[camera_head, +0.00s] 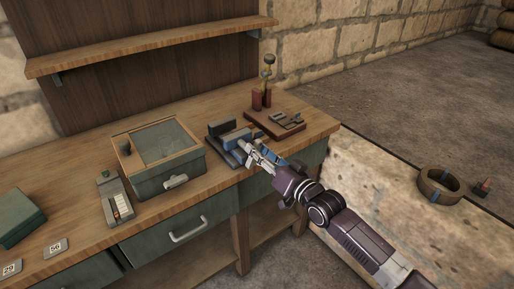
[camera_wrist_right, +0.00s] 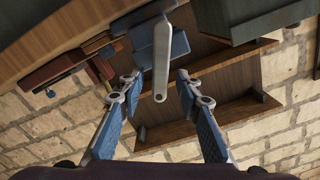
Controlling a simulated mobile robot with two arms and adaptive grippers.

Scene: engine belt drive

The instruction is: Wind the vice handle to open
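The vice (camera_head: 222,130), blue and dark, stands at the front edge of the wooden workbench, right of the green box. Its blue body (camera_wrist_right: 160,42) also shows in the right wrist view. The vice handle (camera_wrist_right: 162,60), a flat light-grey bar with a rounded end, extends in the wrist view toward the space between my right fingers. My right gripper (camera_head: 258,153) is at the front of the vice; in the wrist view the gripper (camera_wrist_right: 159,78) is open, with a finger on each side of the handle and gaps between. My left gripper is not in view.
A green box with a glazed lid (camera_head: 168,172) stands left of the vice. A red-brown board with small parts (camera_head: 282,126) and a stand with a ball top (camera_head: 267,72) are to its right.

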